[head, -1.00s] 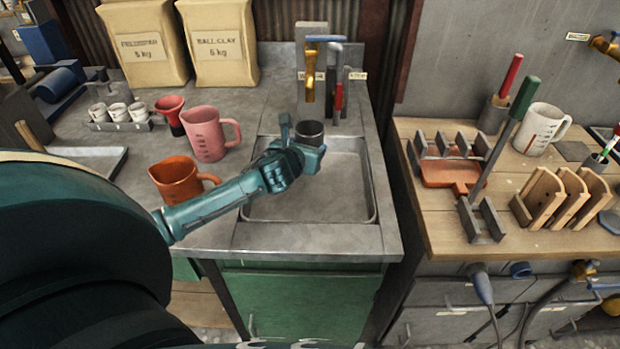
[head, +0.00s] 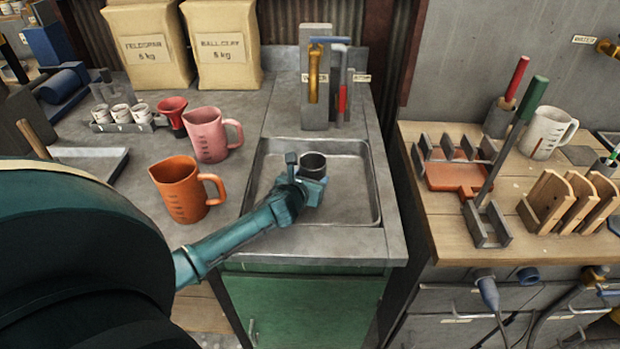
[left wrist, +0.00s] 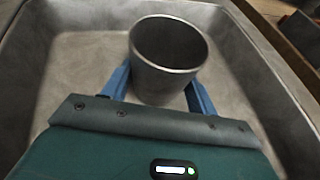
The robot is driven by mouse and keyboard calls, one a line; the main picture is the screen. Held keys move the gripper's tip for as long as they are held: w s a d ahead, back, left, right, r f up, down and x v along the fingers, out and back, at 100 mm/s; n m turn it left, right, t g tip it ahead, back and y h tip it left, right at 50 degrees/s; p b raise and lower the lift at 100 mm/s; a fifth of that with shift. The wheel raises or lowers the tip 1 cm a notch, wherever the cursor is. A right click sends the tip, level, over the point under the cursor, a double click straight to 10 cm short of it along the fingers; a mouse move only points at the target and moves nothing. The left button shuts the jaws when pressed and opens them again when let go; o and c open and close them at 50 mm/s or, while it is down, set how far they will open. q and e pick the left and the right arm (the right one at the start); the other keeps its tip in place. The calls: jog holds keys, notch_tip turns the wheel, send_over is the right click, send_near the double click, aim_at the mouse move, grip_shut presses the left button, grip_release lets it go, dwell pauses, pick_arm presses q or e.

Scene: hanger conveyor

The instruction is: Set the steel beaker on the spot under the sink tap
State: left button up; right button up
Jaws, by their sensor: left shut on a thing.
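The steel beaker (head: 312,163) is a dark grey metal cup, upright over the sink basin (head: 350,206). My left gripper (head: 313,178) is shut on it. In the left wrist view the beaker (left wrist: 168,55) stands between the two blue fingers (left wrist: 160,92), its open top facing up and empty-looking. I cannot tell whether its base touches the basin floor. The sink tap (head: 315,75), brass-coloured, is on the grey block behind the basin, behind the beaker in the picture. My right gripper does not show.
An orange jug (head: 180,192) and a pink jug (head: 206,140) stand on the counter left of the basin. A small red cup (head: 172,112) and several white cups are further left. A wooden bench (head: 450,228) with racks is on the right. The basin's right part is clear.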

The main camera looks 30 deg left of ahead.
pick_arm(q)
jog(key=o, duration=1.1)
jog(key=shift+f, duration=0.1)
jog(key=shift+o, duration=0.2)
jog(key=shift+s+r, duration=0.15)
jog(key=shift+r, duration=0.05)
jog(key=p+v, duration=0.1)
jog(key=v, duration=1)
jog(key=shift+s+d+r, duration=0.1)
jog(key=shift+s, duration=0.15)
jog(key=shift+s, duration=0.1)
